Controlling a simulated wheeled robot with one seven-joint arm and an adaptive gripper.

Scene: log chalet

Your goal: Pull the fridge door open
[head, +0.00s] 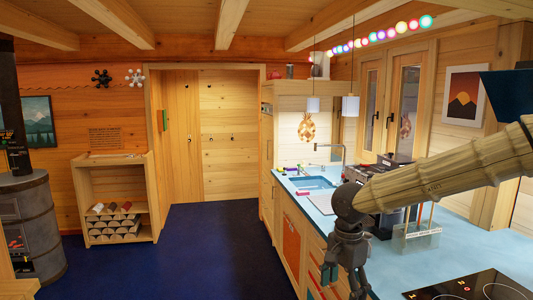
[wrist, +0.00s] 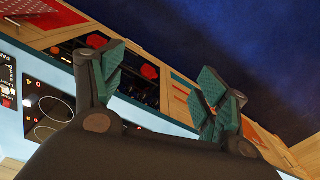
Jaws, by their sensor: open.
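No fridge door can be made out for certain. A tall wooden cabinet (head: 267,150) stands at the far end of the kitchen row in the head view, its front seen edge-on; I cannot tell whether it is the fridge. My gripper (head: 343,284) hangs at the near front edge of the counter, pointing down, far from that cabinet. In the wrist view my gripper (wrist: 163,85) has its two green-padded fingers wide apart, with nothing between them. It touches no handle.
The blue counter (head: 460,258) with a sink (head: 316,183) and black hob (head: 470,288) fills the right. A utensil rack (head: 415,238) stands near my arm. The dark blue floor (head: 190,240) is clear. A wood stove (head: 35,225) and log shelf (head: 115,190) stand left.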

